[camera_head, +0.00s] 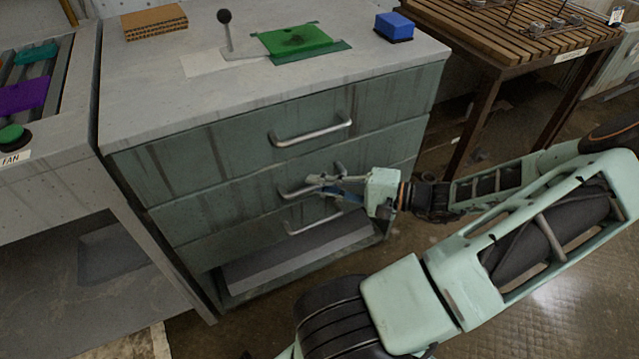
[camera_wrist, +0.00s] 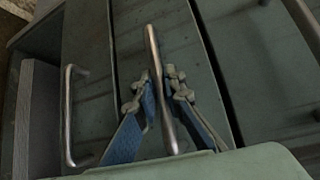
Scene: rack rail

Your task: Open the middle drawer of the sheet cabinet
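The sheet cabinet (camera_head: 225,205) is grey-green with a light top and several stacked drawers. The middle drawer (camera_head: 228,208) looks flush with its neighbours, with no clear sign of standing out. Its bar handle (camera_head: 292,192) is partly hidden by my gripper (camera_head: 322,184) in the head view. In the wrist view the middle handle (camera_wrist: 154,60) runs between the two blue-padded fingers of my gripper (camera_wrist: 155,90). The fingers are apart, one on each side of the bar, with narrow gaps showing.
The upper handle (camera_head: 312,132) and the lower handle (camera_head: 312,222) lie close above and below my gripper. A green pad (camera_head: 294,40), a blue block (camera_head: 394,27) and a black-knobbed lever (camera_head: 226,32) stand on top. A slatted table (camera_head: 500,38) is at right.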

